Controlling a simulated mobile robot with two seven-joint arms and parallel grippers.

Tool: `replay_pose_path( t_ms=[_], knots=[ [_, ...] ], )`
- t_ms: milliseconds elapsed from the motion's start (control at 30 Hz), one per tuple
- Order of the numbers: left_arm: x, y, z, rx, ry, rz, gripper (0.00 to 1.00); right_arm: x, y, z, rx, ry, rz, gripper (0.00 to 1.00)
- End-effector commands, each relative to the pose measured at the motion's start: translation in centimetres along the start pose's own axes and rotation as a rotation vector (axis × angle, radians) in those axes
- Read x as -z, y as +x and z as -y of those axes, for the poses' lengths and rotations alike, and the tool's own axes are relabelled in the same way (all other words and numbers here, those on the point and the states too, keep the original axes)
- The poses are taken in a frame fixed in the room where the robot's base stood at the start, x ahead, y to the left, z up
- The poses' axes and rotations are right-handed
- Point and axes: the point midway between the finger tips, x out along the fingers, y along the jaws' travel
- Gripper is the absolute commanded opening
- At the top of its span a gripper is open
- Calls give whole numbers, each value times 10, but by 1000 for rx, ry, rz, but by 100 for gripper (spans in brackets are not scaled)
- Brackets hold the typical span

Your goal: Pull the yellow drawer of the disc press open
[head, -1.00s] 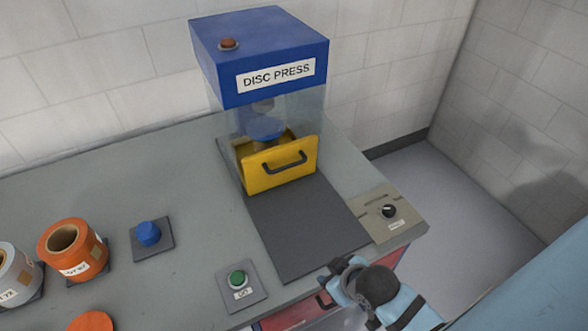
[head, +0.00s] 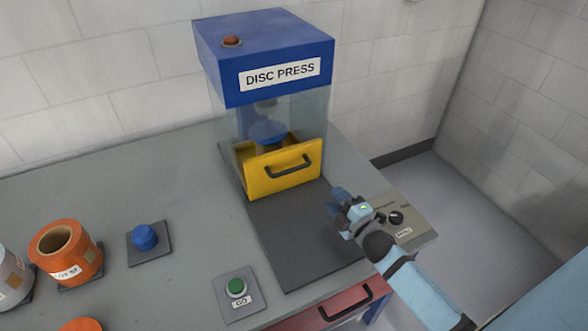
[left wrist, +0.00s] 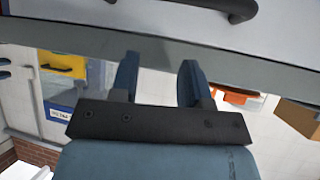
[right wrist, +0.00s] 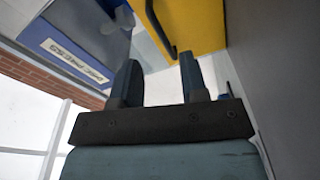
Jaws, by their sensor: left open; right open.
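The disc press (head: 264,60) stands at the back of the bench, with a blue top and clear walls. Its yellow drawer (head: 262,180) sits at the bottom front with a dark handle (head: 289,166) on its face. My right gripper (head: 340,200) is open and empty, in front and to the right of the drawer, apart from the handle. In the right wrist view the drawer (right wrist: 200,25) and handle (right wrist: 158,30) show beyond the open fingers (right wrist: 160,82). My left gripper (left wrist: 158,80) is open and empty in its wrist view; the head view does not show it.
A dark mat (head: 300,235) lies clear before the drawer. A panel with a black knob (head: 396,218) is beside my right gripper. A green button (head: 236,287), a blue button (head: 145,237) and an orange roll (head: 66,252) are to the left. A red drawer (head: 335,305) is below the bench edge.

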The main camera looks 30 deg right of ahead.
Motion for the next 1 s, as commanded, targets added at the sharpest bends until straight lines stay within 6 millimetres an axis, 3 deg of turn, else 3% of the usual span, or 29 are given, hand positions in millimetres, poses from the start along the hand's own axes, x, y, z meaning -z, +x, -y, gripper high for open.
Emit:
replay_pose_path(
  t_ms=[200,467,1000],
  knots=[
    [-2,0,0,0,0,4,43,-2,14,5,-102,-248,-235,40],
    [-1,0,0,0,0,5,43,2,23,6,-131,-313,-308,40],
    [15,-10,-1,-1,-1,0,43,35,121,-3,-131,-309,-306,40]
  ],
)
